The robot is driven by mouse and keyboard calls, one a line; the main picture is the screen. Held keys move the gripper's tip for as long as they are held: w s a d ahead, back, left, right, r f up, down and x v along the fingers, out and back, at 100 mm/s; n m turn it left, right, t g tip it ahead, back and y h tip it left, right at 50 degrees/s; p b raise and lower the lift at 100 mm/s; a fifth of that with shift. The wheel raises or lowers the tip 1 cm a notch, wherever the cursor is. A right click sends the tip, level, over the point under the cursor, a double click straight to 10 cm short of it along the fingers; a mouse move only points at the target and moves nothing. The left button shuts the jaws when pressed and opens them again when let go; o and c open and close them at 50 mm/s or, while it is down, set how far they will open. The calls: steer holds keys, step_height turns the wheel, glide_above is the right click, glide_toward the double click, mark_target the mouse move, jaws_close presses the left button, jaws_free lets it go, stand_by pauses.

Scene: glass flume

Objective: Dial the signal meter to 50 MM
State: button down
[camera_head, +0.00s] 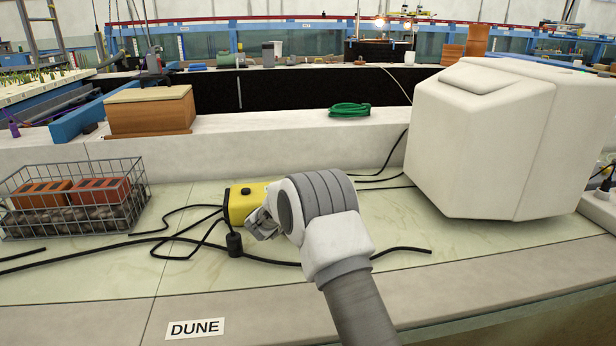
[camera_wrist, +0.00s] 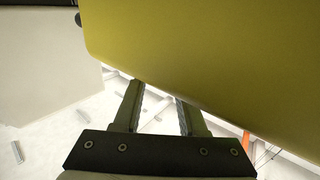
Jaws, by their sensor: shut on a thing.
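The signal meter, a yellow box (camera_head: 240,203), sits on the pale tiled bench left of my wrist in the head view. Its plain yellow side (camera_wrist: 215,55) fills the upper right of the wrist view. My gripper (camera_head: 262,223) is at the meter's near right side, pointing left. In the wrist view the two fingers of my gripper (camera_wrist: 158,108) stand a little apart, and their tips go out of sight behind the yellow body. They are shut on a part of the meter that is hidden. The dial and its reading show in neither view.
A black cylindrical piece (camera_head: 234,243) stands just in front of the meter. Black cables (camera_head: 180,238) run over the bench on both sides. A wire basket (camera_head: 75,200) with orange blocks is at left, a large white block (camera_head: 490,140) at right. A DUNE label (camera_head: 195,328) marks the front edge.

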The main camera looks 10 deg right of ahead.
steer(key=shift+w+a+r+m+g+h+p, duration=0.15)
steer(key=shift+m+g+h+p, duration=0.3)
steer(key=shift+m+g+h, duration=0.3)
steer(key=shift+h, duration=0.35)
steer(key=shift+c, duration=2.3)
jaws_free()
steer(key=p+v, duration=0.3)
steer(key=v, duration=1.4)
steer(key=shift+a, duration=0.15)
steer(key=shift+r, duration=0.25)
